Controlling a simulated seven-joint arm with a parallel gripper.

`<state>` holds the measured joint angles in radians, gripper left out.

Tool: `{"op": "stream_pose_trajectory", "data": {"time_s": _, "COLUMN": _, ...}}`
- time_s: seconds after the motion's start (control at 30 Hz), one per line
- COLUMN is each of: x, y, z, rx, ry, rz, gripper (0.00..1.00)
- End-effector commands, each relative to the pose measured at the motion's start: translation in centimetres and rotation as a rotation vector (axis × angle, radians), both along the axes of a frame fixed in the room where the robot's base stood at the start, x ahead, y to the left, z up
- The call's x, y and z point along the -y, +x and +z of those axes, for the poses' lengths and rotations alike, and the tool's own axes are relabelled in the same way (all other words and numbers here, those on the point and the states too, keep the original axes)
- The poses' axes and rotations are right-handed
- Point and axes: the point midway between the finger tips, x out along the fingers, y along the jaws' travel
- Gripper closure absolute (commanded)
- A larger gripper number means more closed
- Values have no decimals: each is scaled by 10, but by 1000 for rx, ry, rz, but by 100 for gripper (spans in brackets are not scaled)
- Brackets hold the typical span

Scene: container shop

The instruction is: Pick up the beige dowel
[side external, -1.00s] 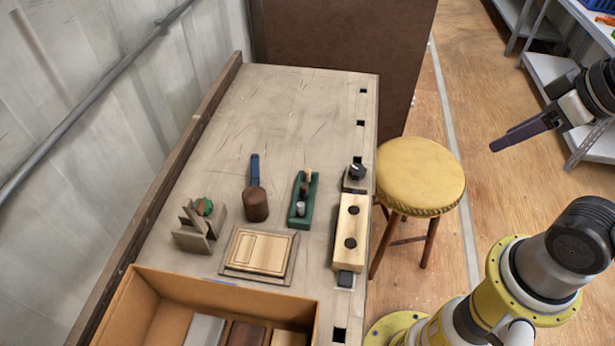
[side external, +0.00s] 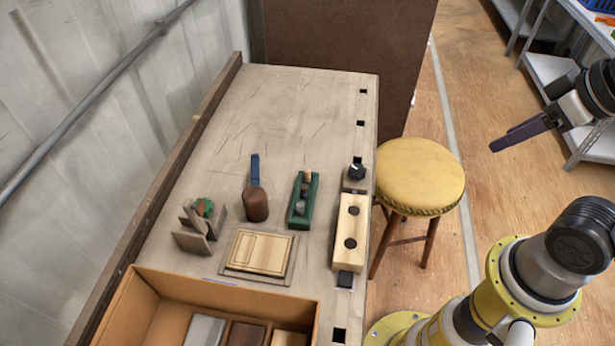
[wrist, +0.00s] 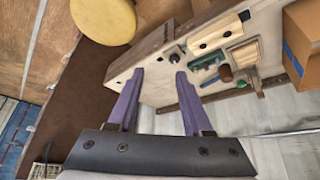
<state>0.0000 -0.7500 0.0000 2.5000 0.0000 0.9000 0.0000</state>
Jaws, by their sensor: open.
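A green holder (side external: 293,216) stands on the workbench in the side external view. A small beige peg (side external: 308,174), which looks like the beige dowel, stands at its far end, with darker and grey pieces nearer. The green holder also shows in the wrist view (wrist: 208,62), where I cannot clearly make out the dowel. My gripper (side external: 494,147) is high at the right, well away from the bench and holder. In the wrist view my gripper (wrist: 160,74) has its two purple fingers spread, with nothing between them.
The bench's far half is clear.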

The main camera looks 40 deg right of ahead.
Motion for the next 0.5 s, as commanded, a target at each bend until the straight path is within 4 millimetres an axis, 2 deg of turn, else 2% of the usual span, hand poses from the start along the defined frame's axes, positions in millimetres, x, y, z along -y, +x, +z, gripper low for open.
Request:
{"op": "stream_pose_trajectory", "data": {"time_s": 0.33, "x": 0, "y": 0, "z": 0, "rx": 0, "ry": 6, "rz": -11, "gripper": 44}}
{"op": "stream_pose_trajectory", "data": {"time_s": 0.5, "x": 0, "y": -1, "z": 2, "rx": -5, "ry": 90, "rz": -168, "gripper": 44}}
